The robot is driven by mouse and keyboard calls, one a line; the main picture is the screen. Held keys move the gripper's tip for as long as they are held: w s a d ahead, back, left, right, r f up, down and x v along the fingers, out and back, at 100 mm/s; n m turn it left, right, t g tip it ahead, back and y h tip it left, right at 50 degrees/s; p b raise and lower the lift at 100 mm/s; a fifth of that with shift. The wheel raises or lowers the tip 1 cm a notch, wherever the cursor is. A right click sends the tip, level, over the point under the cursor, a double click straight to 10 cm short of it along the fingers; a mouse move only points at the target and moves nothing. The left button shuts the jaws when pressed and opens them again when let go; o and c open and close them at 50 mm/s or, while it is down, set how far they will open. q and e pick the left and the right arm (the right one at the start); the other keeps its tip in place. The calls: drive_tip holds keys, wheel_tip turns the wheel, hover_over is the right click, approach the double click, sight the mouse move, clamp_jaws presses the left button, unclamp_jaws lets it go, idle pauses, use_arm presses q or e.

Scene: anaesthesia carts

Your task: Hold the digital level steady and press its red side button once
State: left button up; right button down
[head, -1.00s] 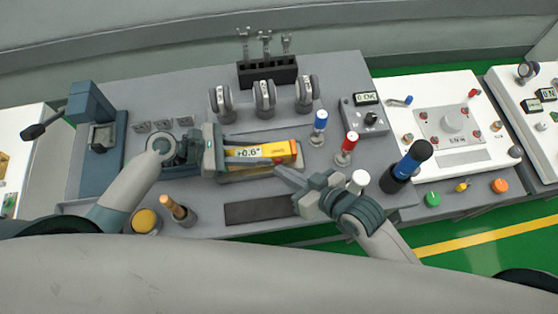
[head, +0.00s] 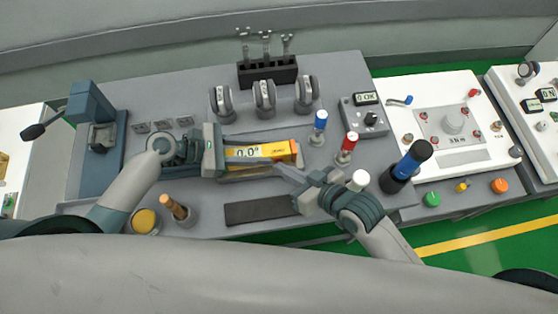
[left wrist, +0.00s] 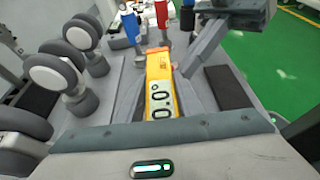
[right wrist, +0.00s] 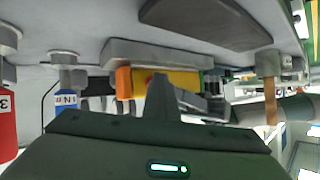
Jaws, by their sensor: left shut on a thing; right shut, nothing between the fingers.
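The digital level (head: 281,149) is a yellow bar with an orange end, and its display reads 0.0° in the head view. It also shows in the left wrist view (left wrist: 159,72) and the right wrist view (right wrist: 185,82). My left gripper (head: 258,151) is shut on it, with a finger along each long side. My right gripper (head: 279,169) is shut and empty, its fingertips at the level's near side. In the right wrist view a bit of red, likely the side button (right wrist: 149,79), shows beside the fingertips, which partly hide it. I cannot tell whether they touch it.
A grey block lies under the level. A dark flat strip (head: 258,210) lies nearer me. Blue (head: 319,122) and red (head: 348,142) capped posts stand to the right, with a large blue-topped cylinder (head: 411,158) beyond. Round grey knobs (head: 264,95) stand behind the level.

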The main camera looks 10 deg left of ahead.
drive_tip(key=shift+s, duration=0.1)
drive_tip(key=shift+s+d, duration=0.3)
drive_tip(key=shift+s, duration=0.5)
drive_tip(key=shift+s, duration=0.1)
drive_tip(key=shift+s+d, duration=0.25)
drive_tip(key=shift+s, duration=0.55)
drive_tip(key=shift+s+d, duration=0.2)
drive_tip(key=shift+s, duration=0.55)
drive_tip(key=shift+s+d, duration=0.25)
drive_tip(key=shift+s, duration=0.55)
use_arm(q)
drive_tip(key=o, duration=1.3)
